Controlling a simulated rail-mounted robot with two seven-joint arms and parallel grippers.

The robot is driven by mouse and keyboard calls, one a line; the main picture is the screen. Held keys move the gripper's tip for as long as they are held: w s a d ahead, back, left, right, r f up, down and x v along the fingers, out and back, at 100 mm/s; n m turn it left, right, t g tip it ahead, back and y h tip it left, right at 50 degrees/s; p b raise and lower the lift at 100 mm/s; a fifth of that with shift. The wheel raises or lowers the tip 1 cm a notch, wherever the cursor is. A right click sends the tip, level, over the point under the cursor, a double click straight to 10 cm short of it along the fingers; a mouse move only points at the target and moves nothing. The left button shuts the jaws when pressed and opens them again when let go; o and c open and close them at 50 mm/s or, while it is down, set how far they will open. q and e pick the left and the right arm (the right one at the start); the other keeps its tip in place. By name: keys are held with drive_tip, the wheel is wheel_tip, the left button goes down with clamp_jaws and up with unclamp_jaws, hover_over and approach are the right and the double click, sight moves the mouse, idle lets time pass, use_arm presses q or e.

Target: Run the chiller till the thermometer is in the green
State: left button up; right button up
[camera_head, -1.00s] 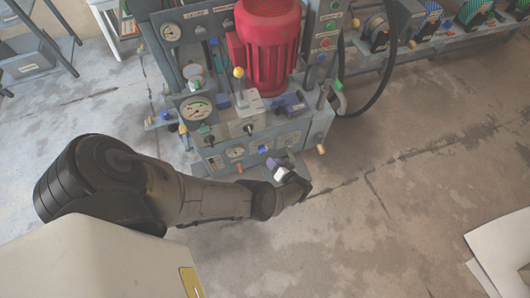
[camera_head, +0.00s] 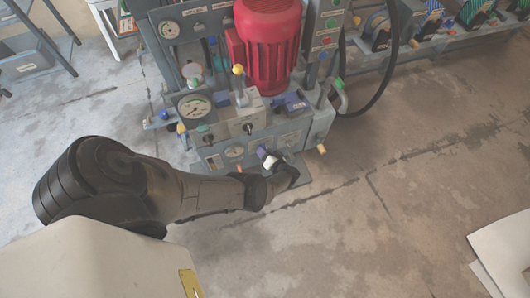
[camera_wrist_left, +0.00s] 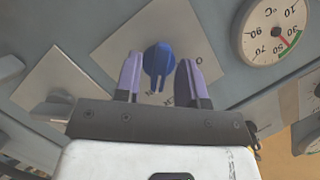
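The thermometer (camera_wrist_left: 272,30), a round white dial marked °C, shows at the upper right in the left wrist view, upside down. Its short green arc is at the lower right of the scale, with a red mark beside it; I cannot read the needle surely. It also shows low on the machine in the head view (camera_head: 234,152). A blue knob (camera_wrist_left: 158,60) sits on a pale plate. My left gripper (camera_wrist_left: 160,75) is open, its purple fingers on either side of the knob with gaps visible. It also shows in the head view (camera_head: 267,156). My right gripper is out of view.
The machine has a red motor (camera_head: 268,45), a larger gauge (camera_head: 194,106), a yellow-topped lever (camera_head: 239,85) and a black hose (camera_head: 388,70). Another pale plate (camera_wrist_left: 60,80) with a grey control lies left in the wrist view.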

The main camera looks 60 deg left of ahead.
use_arm(q)
clamp_jaws()
drive_tip(key=shift+s+f+n+t+h+p, duration=0.1)
drive_tip(key=shift+s+n+t+h+p, duration=0.15)
drive_tip(key=shift+n+t, duration=1.45)
drive_tip(key=shift+s+f+n+t+h+p, duration=0.25)
drive_tip(key=shift+n+t, duration=0.7)
drive_tip(key=shift+n, duration=1.4)
drive_tip(key=shift+r+n+t+h+p, duration=0.1)
drive_tip(key=shift+n+t+p, duration=0.3)
drive_tip(key=shift+n+t, duration=1.3)
drive_tip(key=shift+n+g, duration=0.25)
drive_tip(key=shift+n, duration=0.3)
